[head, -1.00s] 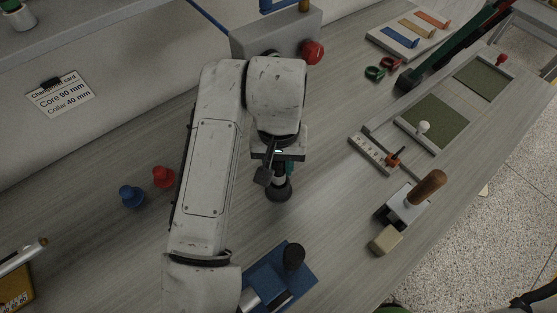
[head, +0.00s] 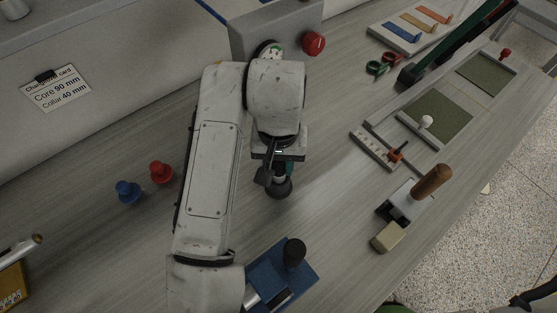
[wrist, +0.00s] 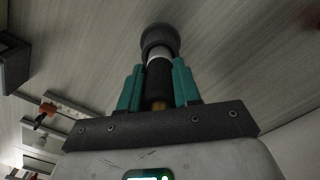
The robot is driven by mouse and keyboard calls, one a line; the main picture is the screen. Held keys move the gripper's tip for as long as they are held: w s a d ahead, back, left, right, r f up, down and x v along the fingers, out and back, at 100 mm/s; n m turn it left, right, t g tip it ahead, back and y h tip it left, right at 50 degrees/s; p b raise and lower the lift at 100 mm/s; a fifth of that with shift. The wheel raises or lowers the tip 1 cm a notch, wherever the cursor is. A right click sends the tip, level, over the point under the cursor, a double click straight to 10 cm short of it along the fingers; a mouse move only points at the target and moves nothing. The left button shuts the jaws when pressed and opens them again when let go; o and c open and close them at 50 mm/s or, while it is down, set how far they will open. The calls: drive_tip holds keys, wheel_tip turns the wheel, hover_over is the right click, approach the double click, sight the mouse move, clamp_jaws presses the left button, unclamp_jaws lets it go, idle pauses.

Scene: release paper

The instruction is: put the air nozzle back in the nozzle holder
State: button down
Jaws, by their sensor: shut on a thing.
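My gripper (wrist: 158,88) is shut, its teal fingers on either side of a black cylinder (wrist: 159,75), which appears to be the air nozzle. A brass-coloured bit shows near the palm and a white band farther out. A dark round end piece (wrist: 159,38) lies beyond the band; I cannot tell whether it is part of the nozzle or the holder. In the head view this round piece (head: 279,188) shows below my gripper over the table, and my arm covers much of the rest. I cannot pick out the nozzle holder with certainty.
A grey box (head: 240,40) with a red button (head: 313,43) stands behind my arm. Red (head: 161,172) and blue (head: 128,192) knobs stand left. A blue fixture (head: 297,264) is in front; a wooden-handled tool (head: 431,182) stands right. Table between gripper and tool is clear.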

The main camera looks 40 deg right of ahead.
drive_tip(key=shift+f+b, duration=0.8)
drive_tip(key=shift+f, duration=0.4)
drive_tip(key=c, duration=0.7)
unclamp_jaws()
wheel_tip(320, 180, up, 11)
drive_tip(key=p, duration=0.9)
drive_tip(key=shift+f, duration=0.1)
